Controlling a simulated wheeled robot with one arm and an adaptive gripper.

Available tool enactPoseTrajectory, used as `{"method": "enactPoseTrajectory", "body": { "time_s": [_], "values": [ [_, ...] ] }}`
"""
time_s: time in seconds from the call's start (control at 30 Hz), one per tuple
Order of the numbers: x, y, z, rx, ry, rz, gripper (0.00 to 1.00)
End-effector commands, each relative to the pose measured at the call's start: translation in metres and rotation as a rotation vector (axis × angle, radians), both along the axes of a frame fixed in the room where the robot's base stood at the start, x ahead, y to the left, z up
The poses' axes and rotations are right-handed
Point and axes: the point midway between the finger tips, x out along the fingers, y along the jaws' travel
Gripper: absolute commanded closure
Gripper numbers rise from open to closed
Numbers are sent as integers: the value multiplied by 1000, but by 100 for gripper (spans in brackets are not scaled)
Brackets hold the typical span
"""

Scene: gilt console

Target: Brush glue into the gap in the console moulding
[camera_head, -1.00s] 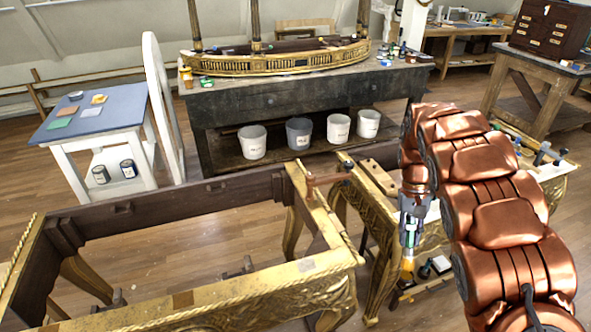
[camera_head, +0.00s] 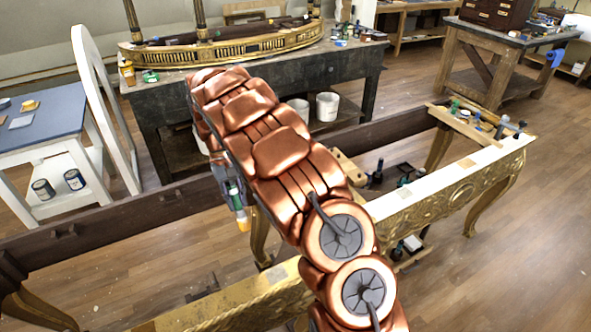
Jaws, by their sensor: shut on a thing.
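The gilt console (camera_head: 245,298) has a carved gold front rail along the bottom, a dark wooden inner frame and gold legs. A paler patch (camera_head: 275,274) shows on the rail; I cannot tell whether it is the gap in the moulding. My gripper (camera_head: 236,195) is left of my copper arm, partly hidden by it, and shut on a small brush. The brush (camera_head: 243,222) shows a pale handle part and a yellow-orange tip pointing down, apparently above the console's open frame. I see no contact between tip and moulding. My arm hides part of the front rail.
A blue-topped white table (camera_head: 50,125) is at left. Clamps and bottles (camera_head: 480,118) lie on the console's right end. White buckets (camera_head: 327,106) stand under the bench. The floor at right is clear.

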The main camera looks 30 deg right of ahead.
Motion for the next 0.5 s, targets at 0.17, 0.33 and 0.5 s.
{"method": "enactPoseTrajectory", "body": {
  "time_s": [0.17, 0.33, 0.5],
  "values": [
    [1, -47, -15, 114, -43, -253, 100],
    [1, -99, -18, 225, -126, -526, 100],
    [-5, -158, -17, 317, -241, -808, 100]
  ]
}}
